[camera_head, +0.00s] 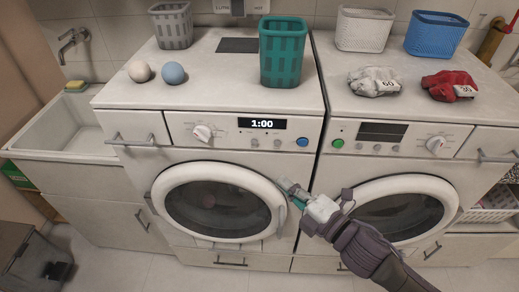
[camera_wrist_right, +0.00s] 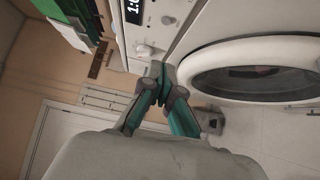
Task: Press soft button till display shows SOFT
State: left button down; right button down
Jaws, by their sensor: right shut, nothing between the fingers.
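The left washing machine has a black display (camera_head: 262,123) that reads 1:00. Small buttons (camera_head: 255,142) sit below it, with a larger blue button (camera_head: 303,142) to the right and a white dial (camera_head: 202,132) to the left. I cannot read which button is the soft one. My right gripper (camera_head: 285,183) is shut and empty, in front of the right edge of the round door (camera_head: 170,207), below the panel. In the wrist view its closed fingertips (camera_wrist_right: 157,72) point toward the machine front, and part of the display (camera_wrist_right: 133,10) shows at the top. My left gripper is not in view.
The right machine has a dark display (camera_head: 382,132) and a green button (camera_head: 338,143). On top stand a green basket (camera_head: 283,55), a grey basket (camera_head: 173,27), two balls (camera_head: 173,73), and white (camera_head: 374,81) and red (camera_head: 450,86) cloths. A sink (camera_head: 60,130) is at left.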

jog(key=p, duration=0.3)
send_near(248, 141)
jog(key=a, duration=0.4)
jog(key=w, duration=0.2)
jog(key=w+p, duration=0.1)
jog(key=shift+w+d+r, duration=0.1)
jog(key=shift+w+d, duration=0.2)
jog(key=shift+w, duration=0.05)
jog(key=shift+w+d, duration=0.1)
jog(key=shift+w, duration=0.15)
jog(key=shift+w, duration=0.1)
